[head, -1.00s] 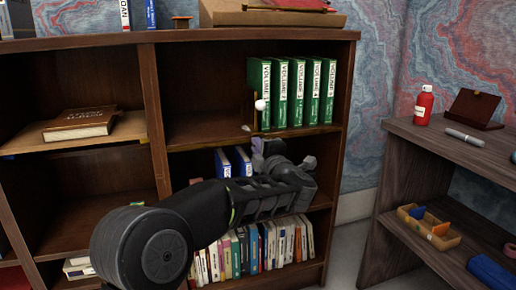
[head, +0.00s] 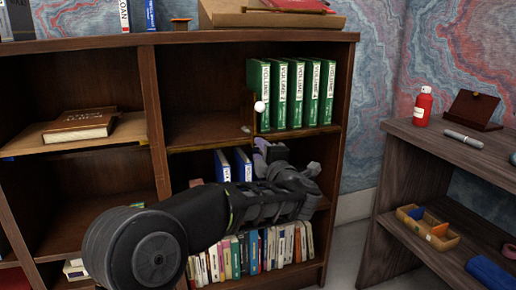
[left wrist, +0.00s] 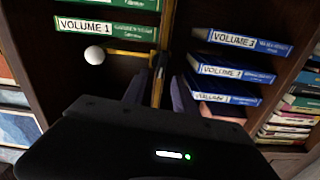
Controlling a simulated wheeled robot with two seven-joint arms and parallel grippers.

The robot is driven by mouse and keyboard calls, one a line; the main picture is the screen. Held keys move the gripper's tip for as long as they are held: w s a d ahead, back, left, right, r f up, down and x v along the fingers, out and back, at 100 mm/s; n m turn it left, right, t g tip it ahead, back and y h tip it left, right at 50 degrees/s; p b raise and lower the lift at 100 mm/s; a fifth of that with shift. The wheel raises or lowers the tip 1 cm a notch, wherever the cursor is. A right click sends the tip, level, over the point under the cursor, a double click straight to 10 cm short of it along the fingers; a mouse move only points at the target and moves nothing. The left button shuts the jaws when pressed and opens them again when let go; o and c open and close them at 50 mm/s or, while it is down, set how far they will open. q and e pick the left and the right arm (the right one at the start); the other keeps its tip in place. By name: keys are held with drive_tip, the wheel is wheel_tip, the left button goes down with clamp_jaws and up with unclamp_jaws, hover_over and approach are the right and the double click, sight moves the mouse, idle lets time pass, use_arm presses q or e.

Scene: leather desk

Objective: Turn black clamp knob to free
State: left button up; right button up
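A brass bookend or clamp piece with a white ball (head: 260,106) stands at the left end of the green volumes, on the shelf edge. The white ball (left wrist: 95,55) and a brass strip (left wrist: 128,53) also show in the left wrist view. My left gripper (head: 262,150) is just under the front edge of that shelf. My right gripper is not in view.
Green volumes (head: 295,95) stand above the gripper, blue volumes (head: 233,164) stand on the shelf below, left of it. Mixed books (head: 250,252) fill the bottom shelf. A side desk (head: 400,165) with a red bottle (head: 424,105) is at right.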

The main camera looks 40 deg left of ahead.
use_arm(q)
drive_tip(key=p+v, duration=0.1)
drive_tip(key=v, duration=0.4)
drive_tip(key=shift+s+d, duration=0.2)
drive_tip(key=shift+d, duration=0.05)
